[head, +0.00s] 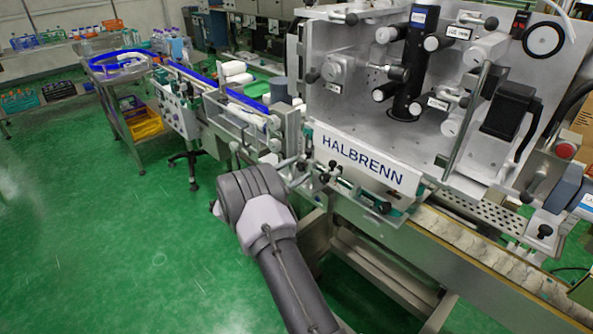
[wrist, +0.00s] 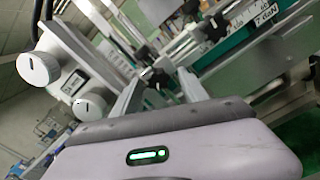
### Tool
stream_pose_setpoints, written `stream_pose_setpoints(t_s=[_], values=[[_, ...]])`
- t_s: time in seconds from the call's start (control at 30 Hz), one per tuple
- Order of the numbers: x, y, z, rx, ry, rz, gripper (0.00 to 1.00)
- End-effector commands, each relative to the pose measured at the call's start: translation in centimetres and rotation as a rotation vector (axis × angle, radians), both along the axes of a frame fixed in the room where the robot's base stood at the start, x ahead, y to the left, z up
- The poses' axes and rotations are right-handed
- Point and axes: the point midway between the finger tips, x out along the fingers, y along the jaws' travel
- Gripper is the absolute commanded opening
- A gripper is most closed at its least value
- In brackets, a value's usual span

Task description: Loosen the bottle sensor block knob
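My gripper (wrist: 158,88) is at the machine's front rail, its two grey fingers apart. In the wrist view a small black knob (wrist: 151,75) shows between and just beyond the fingertips; contact with it cannot be made out. In the head view my gripper (head: 296,172) is left of the HALBRENN panel, by a cluster of small black knobs (head: 324,177) on the rail. No label marks the bottle sensor block, so I cannot tell for certain which knob belongs to it. The finger tips are small and partly hidden by my wrist in the head view.
The HALBRENN panel (head: 362,163) stands close right of my gripper. Another black knob (head: 384,207) sits below it. Two large white knobs (wrist: 38,68) are at left in the wrist view. The conveyor (head: 470,240) runs to the lower right. Green floor (head: 110,240) at left is clear.

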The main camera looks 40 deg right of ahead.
Motion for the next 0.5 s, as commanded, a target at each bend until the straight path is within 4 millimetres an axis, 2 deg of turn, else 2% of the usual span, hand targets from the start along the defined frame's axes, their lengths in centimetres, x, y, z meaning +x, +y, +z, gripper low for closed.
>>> stream_pose_setpoints(t_s=[0.17,0.27,0.37,0.5], values=[[0.0,0.2,0.1,0.000,-0.001,0.001,0.51],[0.0,1.5,0.3,-0.001,-0.001,0.004,0.51],[-0.1,4.3,0.5,-0.001,0.001,0.005,0.51],[-0.6,9.0,0.5,-0.001,0.001,0.005,0.51]])
